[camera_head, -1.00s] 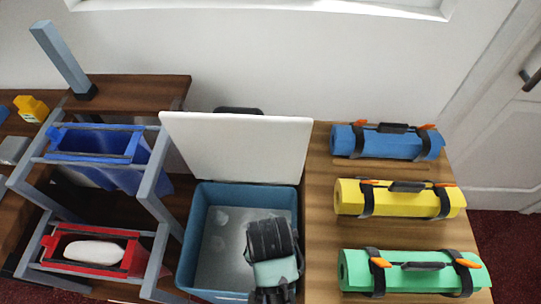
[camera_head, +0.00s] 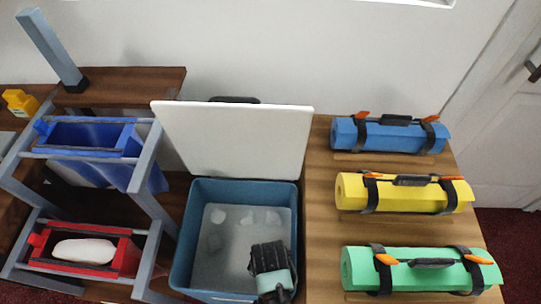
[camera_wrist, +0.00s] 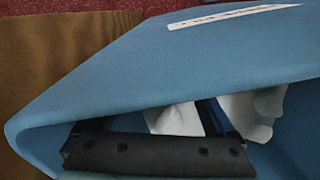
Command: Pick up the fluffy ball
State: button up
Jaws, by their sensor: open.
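No thing clearly recognisable as a fluffy ball shows. Several pale, whitish lumps (camera_head: 246,218) lie on the floor of an open blue bin (camera_head: 181,235). In the wrist view, white lumps (camera_wrist: 250,110) show past the bin's blue wall (camera_wrist: 180,60). My gripper (camera_head: 268,258), dark grey with a pale green part, is over the bin's front right part. It is open; its dark body (camera_wrist: 158,154) crosses the bottom of the wrist view, with the lumps just beyond it. I see nothing held, but the space between the fingers is partly hidden.
The bin's raised white lid (camera_head: 235,140) stands behind it. A wooden table (camera_head: 322,225) at right bears blue (camera_head: 385,137), yellow (camera_head: 400,194) and green (camera_head: 425,272) rolls. At left, a rack holds a blue bag (camera_head: 88,137) and a red bag (camera_head: 38,254) with a white oval (camera_head: 85,250).

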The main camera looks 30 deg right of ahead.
jog(key=shift+f, duration=0.65)
jog(key=c, duration=0.9)
jog(key=shift+o, duration=0.2)
jog(key=shift+r, duration=0.15)
